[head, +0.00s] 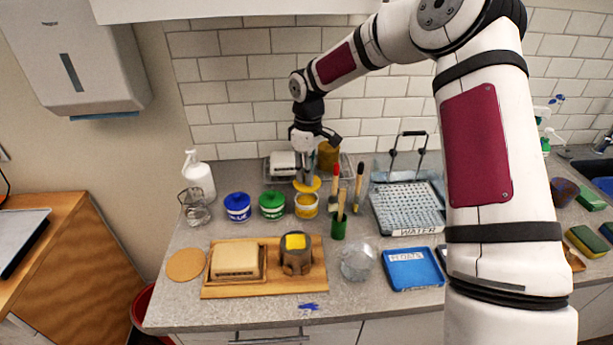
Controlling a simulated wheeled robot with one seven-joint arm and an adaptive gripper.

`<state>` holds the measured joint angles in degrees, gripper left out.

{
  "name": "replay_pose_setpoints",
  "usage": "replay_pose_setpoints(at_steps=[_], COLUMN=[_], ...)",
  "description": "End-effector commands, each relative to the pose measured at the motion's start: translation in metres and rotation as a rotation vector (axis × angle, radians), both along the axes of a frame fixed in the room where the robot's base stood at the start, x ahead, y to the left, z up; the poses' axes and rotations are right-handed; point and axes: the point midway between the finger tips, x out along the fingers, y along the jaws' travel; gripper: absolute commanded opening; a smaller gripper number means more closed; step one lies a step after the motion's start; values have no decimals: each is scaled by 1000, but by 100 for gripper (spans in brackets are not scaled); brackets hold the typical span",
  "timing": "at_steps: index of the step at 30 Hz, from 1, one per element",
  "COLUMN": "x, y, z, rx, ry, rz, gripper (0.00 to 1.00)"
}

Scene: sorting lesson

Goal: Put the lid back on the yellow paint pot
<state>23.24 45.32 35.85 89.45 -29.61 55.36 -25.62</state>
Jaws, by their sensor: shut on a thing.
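The yellow paint pot (306,207) stands open on the counter, right of the green pot, with yellow paint showing at its top. My gripper (306,174) points down above it and is shut on the yellow lid (308,185). The lid is held just over the pot's mouth and looks slightly tilted. I cannot tell from this view whether the lid touches the rim. The blue pot (238,208) and the green pot (272,206) stand to the left with their lids on.
A green holder with brushes (339,226) stands close on the right. Behind are a wire rack (270,170) and a mustard-coloured container (328,156). In front is a wooden board (220,291) with a block and a dark pot. A water tray (408,210) lies right.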

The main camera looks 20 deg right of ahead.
Motion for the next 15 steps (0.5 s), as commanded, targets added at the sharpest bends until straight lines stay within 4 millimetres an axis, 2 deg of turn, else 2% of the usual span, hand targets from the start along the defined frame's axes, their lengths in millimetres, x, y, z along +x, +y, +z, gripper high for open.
replay_pose_setpoints(at_steps=[1, 7, 15], x=[6, 12, 14], y=[-1, -1, -1], z=[-3, 0, 2], rx=[1, -4, -8], ry=[-2, -8, -9], rz=[78, 367, 540], gripper=[4, 4, 4])
